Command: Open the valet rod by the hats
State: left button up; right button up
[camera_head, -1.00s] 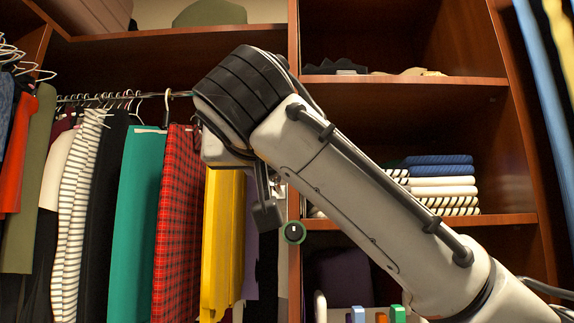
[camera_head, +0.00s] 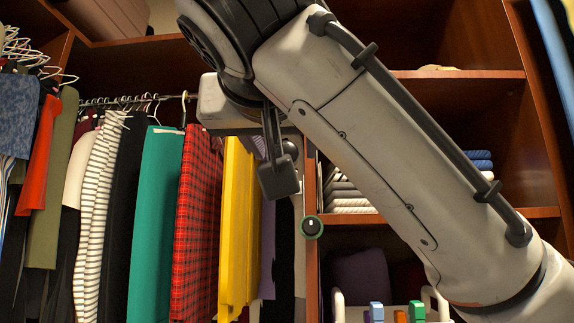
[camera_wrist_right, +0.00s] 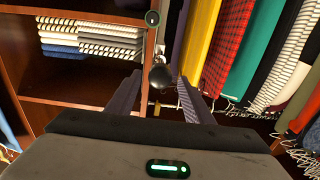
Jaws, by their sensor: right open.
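A dark round knob (camera_head: 290,148), which looks like the end of the valet rod, sits at the front of the upright divider (camera_head: 312,275), beside the hanging clothes. In the right wrist view the knob (camera_wrist_right: 161,76) lies between the two fingers of my right gripper (camera_wrist_right: 159,82). The fingers are apart, with gaps visible on both sides of the knob. In the head view, my right gripper (camera_head: 280,172) is beside the knob, partly hidden by my wrist. The rod behind the knob is mostly hidden. No hat shows clearly. My left gripper is not in view.
A green-ringed round fitting (camera_head: 311,226) is on the divider below the knob. Yellow trousers (camera_head: 237,230) and a red plaid garment (camera_head: 198,230) hang close on the left. Shelves with folded clothes (camera_head: 350,205) are on the right. A white rack (camera_head: 338,306) stands below.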

jog(key=shift+s+a, duration=0.15)
jog(key=shift+s, duration=1.35)
jog(key=shift+w, duration=0.1)
